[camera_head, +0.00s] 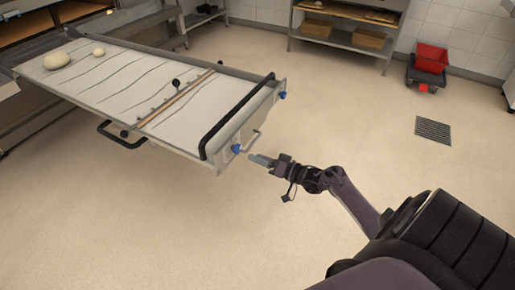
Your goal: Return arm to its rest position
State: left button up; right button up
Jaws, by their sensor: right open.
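My right gripper (262,160) is in the middle of the head view, at the end of my right arm, which comes in from the lower right. It is open, and I see nothing held in it. Its fingertips point left toward the near corner of the loader table (175,85), close to a blue knob (237,149) there. A small gap seems to lie between the fingertips and the knob. My left gripper is not in view.
Two pale dough pieces (56,61) lie at the loader's far left end, by the deck oven (40,22). A black bar (236,117) crosses its near end. Open floor surrounds my right arm.

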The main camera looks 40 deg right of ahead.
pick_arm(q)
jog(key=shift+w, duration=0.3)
